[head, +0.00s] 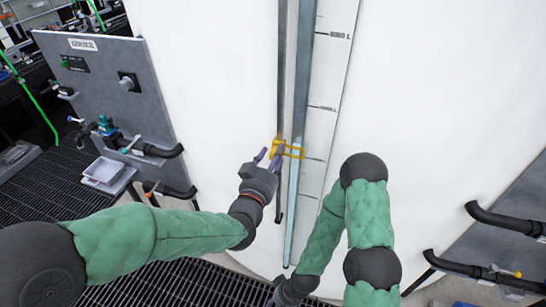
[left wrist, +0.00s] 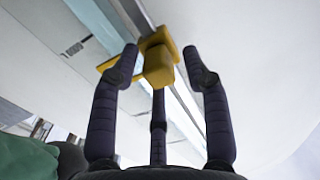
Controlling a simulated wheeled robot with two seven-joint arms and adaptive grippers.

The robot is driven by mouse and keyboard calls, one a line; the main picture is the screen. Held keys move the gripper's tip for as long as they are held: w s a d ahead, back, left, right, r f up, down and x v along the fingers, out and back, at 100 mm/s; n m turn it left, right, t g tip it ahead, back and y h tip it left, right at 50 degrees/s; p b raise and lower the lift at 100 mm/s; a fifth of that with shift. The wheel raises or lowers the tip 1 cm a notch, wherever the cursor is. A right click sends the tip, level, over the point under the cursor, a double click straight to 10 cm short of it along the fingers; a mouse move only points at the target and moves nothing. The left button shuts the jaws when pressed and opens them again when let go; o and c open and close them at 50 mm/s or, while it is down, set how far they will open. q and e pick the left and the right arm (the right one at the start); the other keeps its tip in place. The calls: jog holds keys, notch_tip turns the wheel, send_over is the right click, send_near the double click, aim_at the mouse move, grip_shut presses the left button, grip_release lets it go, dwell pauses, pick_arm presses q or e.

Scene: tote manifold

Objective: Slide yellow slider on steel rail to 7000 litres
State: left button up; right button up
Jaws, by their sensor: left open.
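The yellow slider (head: 287,148) sits on the narrow steel rail (head: 281,70), on the front of the white tank (head: 220,60). Its yellow loop reaches right, across the sight tube toward the white scale (head: 328,90). One scale label near the top seems to read 8000 L; lower labels are too small to read. My left gripper (head: 268,155) is right at the slider. In the left wrist view the slider's knob (left wrist: 158,65) stands between the open fingers, with gaps visible on both sides. My right arm shows at the lower right, but I cannot make out its gripper's fingers.
A grey panel (head: 105,90) with valves and black pipes stands at the left, with a white tray (head: 103,171) below it. Black pipes (head: 500,218) jut out at the right. Dark grating covers the floor. The tank face around the rail is clear.

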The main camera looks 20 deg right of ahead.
pick_arm(q)
grip_shut()
notch_tip(320, 180, up, 13)
jog(key=p, duration=0.5)
jog(key=shift+r, duration=0.2)
jog(key=shift+c, duration=0.7)
grip_release()
jog(key=shift+f, duration=0.1)
jog(key=shift+o, duration=0.7)
jog(key=shift+w+a+f, duration=0.1)
jog(key=shift+a, duration=0.05)
jog(key=v, duration=1.2)
